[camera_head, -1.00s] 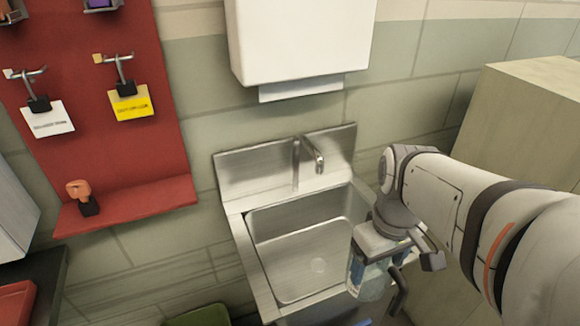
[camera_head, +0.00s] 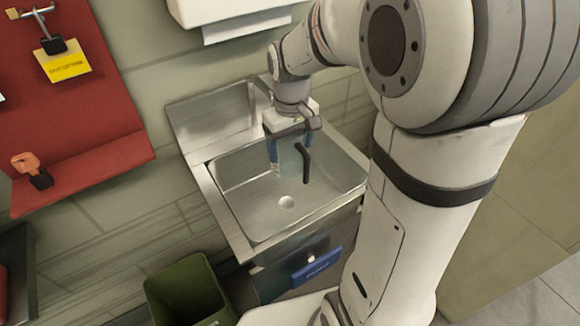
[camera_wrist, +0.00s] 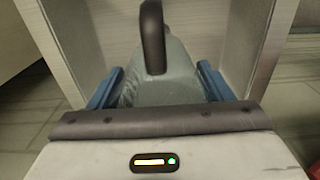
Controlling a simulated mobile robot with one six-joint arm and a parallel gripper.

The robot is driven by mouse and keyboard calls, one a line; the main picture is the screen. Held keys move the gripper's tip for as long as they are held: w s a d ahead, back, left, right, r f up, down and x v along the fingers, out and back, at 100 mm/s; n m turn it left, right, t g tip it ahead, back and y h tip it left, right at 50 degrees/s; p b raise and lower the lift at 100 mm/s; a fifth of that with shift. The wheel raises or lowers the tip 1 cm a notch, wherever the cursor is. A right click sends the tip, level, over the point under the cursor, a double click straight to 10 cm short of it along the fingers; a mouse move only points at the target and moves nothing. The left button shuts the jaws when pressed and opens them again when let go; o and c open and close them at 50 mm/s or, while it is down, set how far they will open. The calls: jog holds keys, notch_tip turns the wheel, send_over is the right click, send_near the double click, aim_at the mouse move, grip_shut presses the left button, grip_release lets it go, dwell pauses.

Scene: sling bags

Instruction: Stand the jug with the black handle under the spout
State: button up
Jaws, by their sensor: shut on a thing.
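My gripper (camera_head: 288,150) is shut on the clear jug (camera_head: 291,160). It holds the jug over the back part of the steel sink (camera_head: 227,218). I cannot tell whether the jug touches the basin. The jug's black handle (camera_head: 304,164) points toward the front right. In the wrist view the blue fingers (camera_wrist: 158,88) lie on either side of the grey-looking jug (camera_wrist: 172,88), with the black handle (camera_wrist: 153,38) standing up at the top. The tap and its spout are mostly hidden behind my wrist in the head view.
A white dispenser (camera_head: 230,12) hangs on the wall above the sink. A red pegboard with a shelf (camera_head: 85,172) is at the left. A green bin (camera_head: 187,292) stands in front, and a blue handle (camera_head: 317,266) is on the sink cabinet. The front of the basin is clear.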

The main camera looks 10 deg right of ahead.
jog(key=shift+w+f+b, duration=0.2)
jog(key=shift+f+b, duration=0.4)
jog(key=shift+f, duration=7.3)
jog(key=shift+f, duration=0.15)
jog(key=shift+f, duration=0.15)
jog(key=o, duration=1.1)
